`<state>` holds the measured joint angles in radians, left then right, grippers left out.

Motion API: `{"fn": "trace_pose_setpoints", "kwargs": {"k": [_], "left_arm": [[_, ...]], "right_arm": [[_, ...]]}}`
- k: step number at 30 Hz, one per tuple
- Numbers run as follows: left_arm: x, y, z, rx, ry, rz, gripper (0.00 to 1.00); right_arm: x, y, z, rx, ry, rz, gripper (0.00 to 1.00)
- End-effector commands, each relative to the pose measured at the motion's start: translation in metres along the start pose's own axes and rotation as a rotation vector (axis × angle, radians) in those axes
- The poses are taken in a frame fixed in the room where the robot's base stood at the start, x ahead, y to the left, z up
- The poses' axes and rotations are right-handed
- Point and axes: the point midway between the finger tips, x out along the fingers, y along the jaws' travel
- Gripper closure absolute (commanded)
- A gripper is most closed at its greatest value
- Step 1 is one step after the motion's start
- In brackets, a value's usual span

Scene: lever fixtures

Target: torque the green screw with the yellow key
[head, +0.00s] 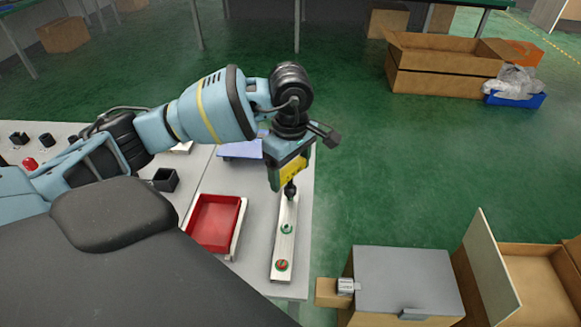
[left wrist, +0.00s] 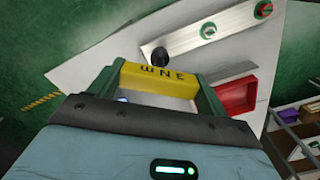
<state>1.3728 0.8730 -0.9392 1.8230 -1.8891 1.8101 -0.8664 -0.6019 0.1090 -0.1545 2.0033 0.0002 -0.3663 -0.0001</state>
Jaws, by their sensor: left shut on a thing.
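My left gripper (head: 290,172) is shut on the yellow key (head: 293,174), a yellow block with dark lettering that also shows between the fingers in the left wrist view (left wrist: 160,82). A black knob-like tip (head: 290,190) shows just below the key, over the far end of a pale strip (head: 285,245). I cannot tell whether it touches the strip. The green screw (head: 287,228) sits mid-strip, apart from the key; in the left wrist view it (left wrist: 208,31) lies right of the black tip. A red-centred screw with green (head: 282,265) sits at the near end. My right gripper is out of view.
A red tray (head: 215,222) lies left of the strip on the grey table (head: 262,208). A blue item (head: 240,150) and a black open box (head: 165,180) lie farther left. A grey-topped box (head: 405,280) stands right of the table; the green floor beyond is open.

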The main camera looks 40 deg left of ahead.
Motion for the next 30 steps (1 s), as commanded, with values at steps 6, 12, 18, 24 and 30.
{"fn": "trace_pose_setpoints", "kwargs": {"k": [6, 12, 18, 24, 30], "left_arm": [[0.006, 0.000, 0.000, 0.000, 0.000, -0.001, 0.60], [0.011, 0.000, 0.000, 0.000, 0.000, -0.002, 0.60], [0.017, 0.000, 0.000, 0.000, 0.000, -0.001, 0.60], [0.015, 0.000, 0.000, 0.034, 0.000, 0.001, 0.60], [0.015, 0.000, 0.000, 0.238, 0.001, 0.001, 0.60]], "right_arm": [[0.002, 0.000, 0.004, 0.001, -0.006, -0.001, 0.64], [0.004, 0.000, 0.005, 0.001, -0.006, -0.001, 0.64], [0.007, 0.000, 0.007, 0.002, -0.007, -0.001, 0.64], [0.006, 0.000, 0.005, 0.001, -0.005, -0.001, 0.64], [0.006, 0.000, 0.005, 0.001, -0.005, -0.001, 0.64]]}}
